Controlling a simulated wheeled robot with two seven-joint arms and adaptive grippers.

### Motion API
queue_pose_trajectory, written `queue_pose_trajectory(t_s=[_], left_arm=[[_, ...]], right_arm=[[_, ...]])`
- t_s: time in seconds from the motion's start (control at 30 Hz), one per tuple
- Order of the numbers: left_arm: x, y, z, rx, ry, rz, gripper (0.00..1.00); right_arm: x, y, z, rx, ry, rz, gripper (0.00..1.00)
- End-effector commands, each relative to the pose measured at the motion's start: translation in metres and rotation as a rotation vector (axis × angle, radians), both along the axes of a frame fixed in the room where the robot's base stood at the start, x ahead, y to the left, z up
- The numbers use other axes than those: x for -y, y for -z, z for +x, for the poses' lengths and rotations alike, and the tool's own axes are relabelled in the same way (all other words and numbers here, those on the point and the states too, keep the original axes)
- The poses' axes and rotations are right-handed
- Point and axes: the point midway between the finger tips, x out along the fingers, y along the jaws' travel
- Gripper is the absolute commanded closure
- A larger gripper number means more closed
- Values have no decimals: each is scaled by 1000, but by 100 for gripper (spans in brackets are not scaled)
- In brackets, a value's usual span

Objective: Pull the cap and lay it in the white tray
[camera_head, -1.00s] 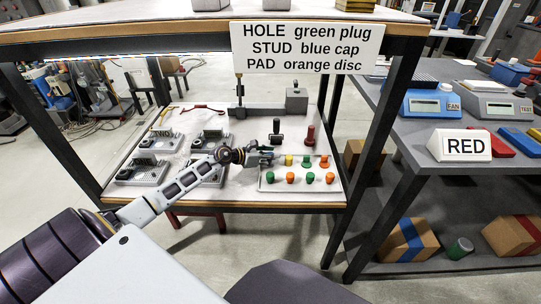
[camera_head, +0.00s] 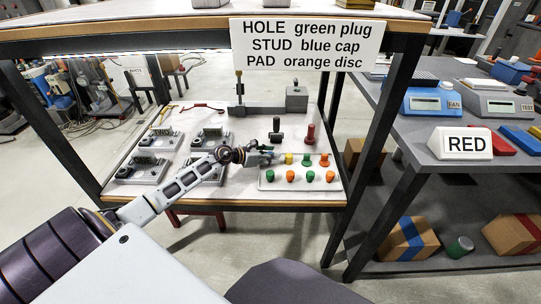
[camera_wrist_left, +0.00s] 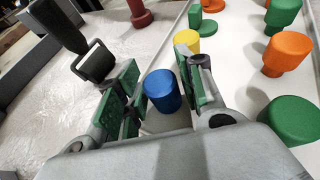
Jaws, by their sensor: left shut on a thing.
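My left gripper (camera_head: 270,156) is over the back left corner of the white tray (camera_head: 263,186). In the left wrist view my left gripper (camera_wrist_left: 158,78) is shut on a blue cap (camera_wrist_left: 163,92), which sits between its green-padded fingers. Whether the cap touches the tray is hidden. The tray's surface (camera_wrist_left: 235,75) also shows there, with a yellow piece (camera_wrist_left: 187,40) just beyond the fingers and green and orange pieces to the right. My right gripper is not in view.
Several grey fixtures (camera_head: 157,140) stand on the left of the table. A black-knobbed upright (camera_head: 276,128) and a red one (camera_head: 310,135) stand behind the tray. A sign (camera_head: 306,47) and shelf posts frame the workspace.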

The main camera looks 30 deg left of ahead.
Motion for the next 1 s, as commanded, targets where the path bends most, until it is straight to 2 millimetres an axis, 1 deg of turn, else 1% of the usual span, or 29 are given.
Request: queue_pose_trajectory(t_s=[0.83, 0.87, 1.0], left_arm=[[0, 8, 0, 0, 0, 0, 75], [0, 8, 0, 0, 0, 0, 61], [0, 7, 0, 0, 0, 0, 43]], right_arm=[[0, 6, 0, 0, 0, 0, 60], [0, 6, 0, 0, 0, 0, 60], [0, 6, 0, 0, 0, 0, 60]])
